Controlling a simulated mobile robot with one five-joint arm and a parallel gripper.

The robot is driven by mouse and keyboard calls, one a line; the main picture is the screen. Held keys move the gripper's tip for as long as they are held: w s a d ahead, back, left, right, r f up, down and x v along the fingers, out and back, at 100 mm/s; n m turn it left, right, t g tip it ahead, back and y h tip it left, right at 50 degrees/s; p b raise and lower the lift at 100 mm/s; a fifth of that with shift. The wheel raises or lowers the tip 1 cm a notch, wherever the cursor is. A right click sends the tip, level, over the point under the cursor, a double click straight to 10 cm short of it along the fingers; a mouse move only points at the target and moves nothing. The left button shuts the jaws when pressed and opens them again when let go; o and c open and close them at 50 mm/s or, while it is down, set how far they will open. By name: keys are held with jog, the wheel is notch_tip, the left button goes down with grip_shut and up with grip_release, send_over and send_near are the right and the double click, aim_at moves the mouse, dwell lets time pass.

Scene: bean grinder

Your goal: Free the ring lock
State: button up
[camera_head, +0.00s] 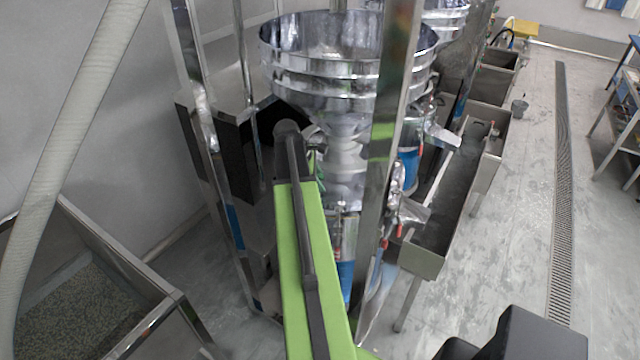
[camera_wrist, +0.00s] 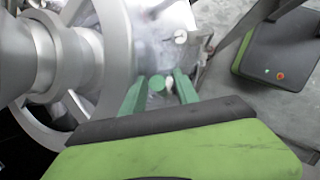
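In the wrist view, my gripper (camera_wrist: 160,82) has two green fingers standing apart. A small round green knob (camera_wrist: 157,84) and a small pale piece (camera_wrist: 170,85) show between the fingertips; I cannot tell whether either finger touches them. A large silver ring (camera_wrist: 120,40) curves just left of the fingers, around a thick grey shaft (camera_wrist: 60,55). I cannot tell for sure which part is the ring lock. In the head view, the grinder's steel hopper (camera_head: 320,75) stands above a grey body (camera_head: 345,170). My green arm reaches to this body, and my gripper is mostly hidden there.
A shiny upright post (camera_head: 385,130) stands close right of my arm, another post (camera_head: 205,130) to the left. A long metal trough (camera_head: 450,195) runs along the right. A bin of granules (camera_head: 80,310) sits at lower left.

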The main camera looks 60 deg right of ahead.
jog(key=shift+c, duration=0.4)
grip_shut()
dwell(0.9)
